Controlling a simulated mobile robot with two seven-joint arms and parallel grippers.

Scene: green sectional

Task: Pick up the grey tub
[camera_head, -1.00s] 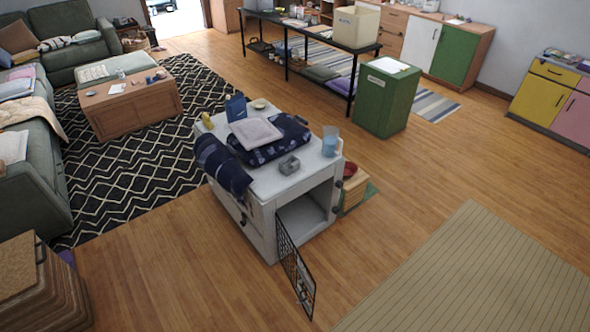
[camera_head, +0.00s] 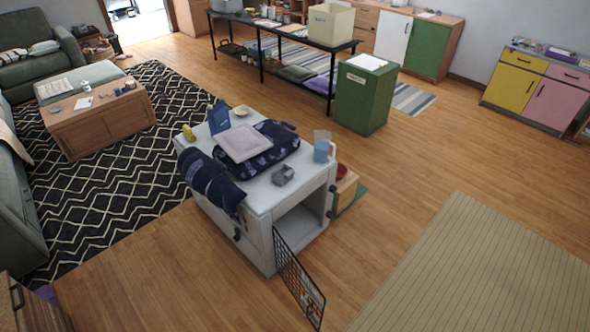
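A small grey object (camera_head: 283,175), which looks like a grey tub, sits on top of the white pet crate (camera_head: 265,199) near its front edge. It is too small to make out its details. A dark blue patterned bag (camera_head: 270,147) lies behind it and a clear blue pitcher (camera_head: 322,146) stands to its right. Another grey container (camera_head: 228,5) is on the far black table, cut by the top edge of the view. Neither of my grippers is in view.
The crate's wire door (camera_head: 298,280) hangs open toward the front. A rolled dark blue cloth (camera_head: 211,181) lies on the crate's left side. A green cabinet (camera_head: 362,100) stands behind. The wooden floor to the right and a striped mat (camera_head: 490,275) are clear.

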